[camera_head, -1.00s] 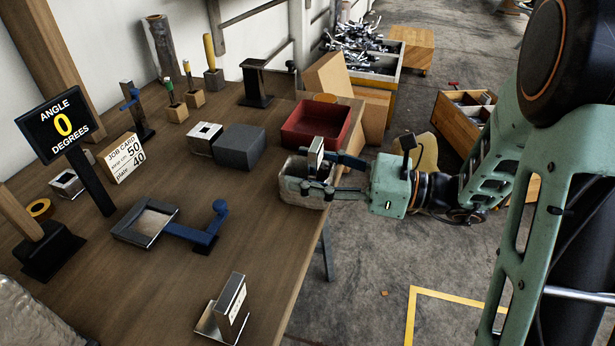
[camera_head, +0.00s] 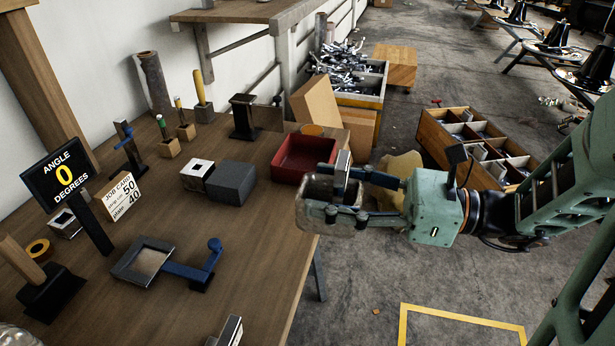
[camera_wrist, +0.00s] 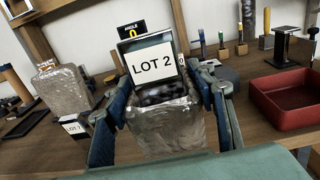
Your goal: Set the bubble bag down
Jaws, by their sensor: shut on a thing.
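The bubble bag (camera_head: 316,190) is a clear, crinkled, boxy bag at the right edge of the wooden table (camera_head: 250,262) in the head view. In the wrist view the bag (camera_wrist: 168,135) hangs between the fingers, with a white "LOT 2" card (camera_wrist: 153,63) at its top. My gripper (camera_head: 343,180) is shut on the bag's top part; it also shows in the wrist view (camera_wrist: 165,95). The bag overlaps the table edge in the picture, and its underside is hidden, so I cannot tell whether it touches.
A red tray (camera_head: 303,158) lies just behind the bag. A grey block (camera_head: 231,183) and a blue-handled metal frame (camera_head: 148,262) stand on the table. Another clear bag (camera_wrist: 60,92) shows at left in the wrist view. Bare tabletop lies left of the bag.

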